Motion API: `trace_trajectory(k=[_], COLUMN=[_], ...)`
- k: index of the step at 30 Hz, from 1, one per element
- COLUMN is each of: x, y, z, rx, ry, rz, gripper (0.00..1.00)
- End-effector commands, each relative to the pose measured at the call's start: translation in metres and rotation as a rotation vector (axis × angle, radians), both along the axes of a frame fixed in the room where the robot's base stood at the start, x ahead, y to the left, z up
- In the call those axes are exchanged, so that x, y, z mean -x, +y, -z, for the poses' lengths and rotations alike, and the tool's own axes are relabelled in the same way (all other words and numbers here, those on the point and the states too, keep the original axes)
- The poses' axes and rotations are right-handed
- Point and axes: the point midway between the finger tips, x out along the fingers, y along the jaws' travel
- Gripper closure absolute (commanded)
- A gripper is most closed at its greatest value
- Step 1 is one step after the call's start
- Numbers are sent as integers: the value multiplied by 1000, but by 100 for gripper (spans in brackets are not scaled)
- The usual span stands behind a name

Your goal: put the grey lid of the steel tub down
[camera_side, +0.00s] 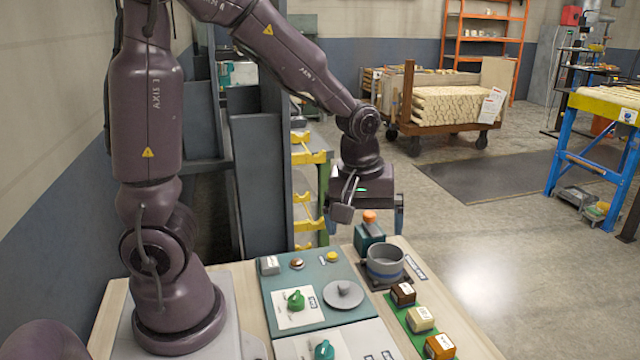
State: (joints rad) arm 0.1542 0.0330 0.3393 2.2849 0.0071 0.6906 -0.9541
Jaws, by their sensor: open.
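The grey lid (343,294) is a flat round disc with a small knob. It lies on the teal board on the bench, left of and nearer the camera than the tub. The steel tub (385,264) is a round grey pot with a blue band, standing uncovered on a dark base. My gripper (366,224) is open and points down, raised above the far end of the bench and higher in the picture than the tub. It is apart from the lid, and nothing is visibly held in it.
A teal block with an orange top (367,238) stands behind the tub, below my gripper. Several brown and cream blocks (421,319) stand in a row on a green strip at right.

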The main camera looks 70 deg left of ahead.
Motion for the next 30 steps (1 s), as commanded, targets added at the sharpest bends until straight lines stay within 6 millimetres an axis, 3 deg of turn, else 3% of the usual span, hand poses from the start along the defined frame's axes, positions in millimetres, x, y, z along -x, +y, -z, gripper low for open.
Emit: trace_trajectory(k=[1,6,12,18,30], x=[7,41,79,97,97], y=[-8,-33,-50,-56,-56], z=[-20,-72,-105,-114,-115], rx=[8,-54,-212,-307,-314], ry=[-49,-180,-277,-299,-300], rz=[113,536,919,1080,1093], gripper=[0,0,0,0,0])
